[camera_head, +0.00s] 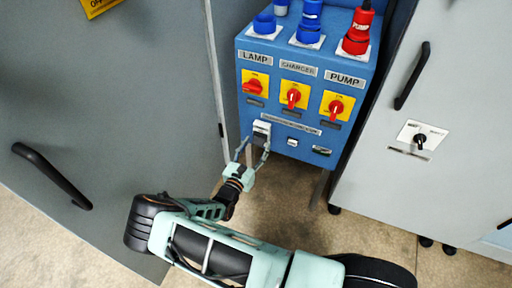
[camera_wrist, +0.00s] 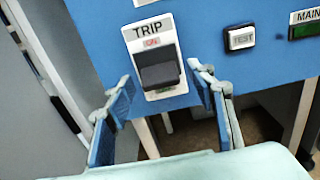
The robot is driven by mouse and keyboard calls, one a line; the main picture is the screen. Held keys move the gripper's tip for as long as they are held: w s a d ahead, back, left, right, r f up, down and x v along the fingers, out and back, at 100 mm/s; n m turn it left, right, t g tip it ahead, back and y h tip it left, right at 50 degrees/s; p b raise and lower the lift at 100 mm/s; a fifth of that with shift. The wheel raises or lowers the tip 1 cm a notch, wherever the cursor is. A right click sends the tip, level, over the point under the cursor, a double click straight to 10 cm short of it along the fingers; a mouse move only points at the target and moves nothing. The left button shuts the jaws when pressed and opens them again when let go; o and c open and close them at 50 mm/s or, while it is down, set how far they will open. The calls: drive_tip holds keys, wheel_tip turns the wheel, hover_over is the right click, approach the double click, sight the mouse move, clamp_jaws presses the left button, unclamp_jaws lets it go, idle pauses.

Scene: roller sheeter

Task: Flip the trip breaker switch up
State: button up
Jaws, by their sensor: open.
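The trip breaker (camera_wrist: 152,55) is a white plate labelled TRIP on the blue panel, with a red ON mark above a black switch lever (camera_wrist: 160,75). The lever sticks out over the lower part of the plate, with ON uncovered above it. In the head view the breaker (camera_head: 262,128) is at the panel's lower left. My gripper (camera_head: 252,150) is open, just below and in front of it. In the wrist view my gripper's (camera_wrist: 160,80) two fingers stand left and right of the lever, with gaps on both sides. Nothing is held.
The blue panel (camera_head: 285,114) carries three rotary switches, sockets with plugs above, and a TEST button (camera_wrist: 240,38) right of the breaker. A MAIN indicator (camera_wrist: 306,30) is farther right. Grey cabinets (camera_head: 120,110) stand on both sides. Space below the panel is open between its legs.

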sight(259, 139)
drive_tip(key=shift+c, duration=0.5)
drive_tip(key=c, duration=1.1)
drive_tip(key=shift+o, duration=0.2)
drive_tip(key=shift+r+p, duration=0.15)
drive_tip(key=shift+p, duration=0.15)
drive_tip(key=r+g+p, duration=0.1)
drive_tip(key=g+p, duration=0.1)
drive_tip(key=p, duration=0.4)
drive_tip(key=shift+r+y, duration=0.25)
drive_tip(key=shift+y, duration=0.15)
drive_tip(key=g+p, duration=0.2)
drive_tip(key=p, duration=0.2)
drive_tip(key=r+g+y+p, duration=0.1)
drive_tip(key=g+p, duration=0.1)
drive_tip(key=p, duration=0.2)
drive_tip(key=shift+r+p, duration=0.25)
drive_tip(key=shift+p, duration=0.1)
drive_tip(key=p, duration=0.1)
drive_tip(key=g+p, duration=0.1)
drive_tip(key=g+y+p, duration=0.1)
drive_tip(key=shift+w+d+r, duration=0.1)
drive_tip(key=shift+w+r, duration=0.15)
drive_tip(key=shift+w+g+y+p, duration=0.15)
drive_tip(key=shift+g+y+p, duration=0.25)
drive_tip(key=shift+g, duration=0.8)
drive_tip(key=shift+w+r+g+y, duration=0.15)
drive_tip(key=shift+g+y, duration=0.15)
drive_tip(key=shift+g, duration=0.3)
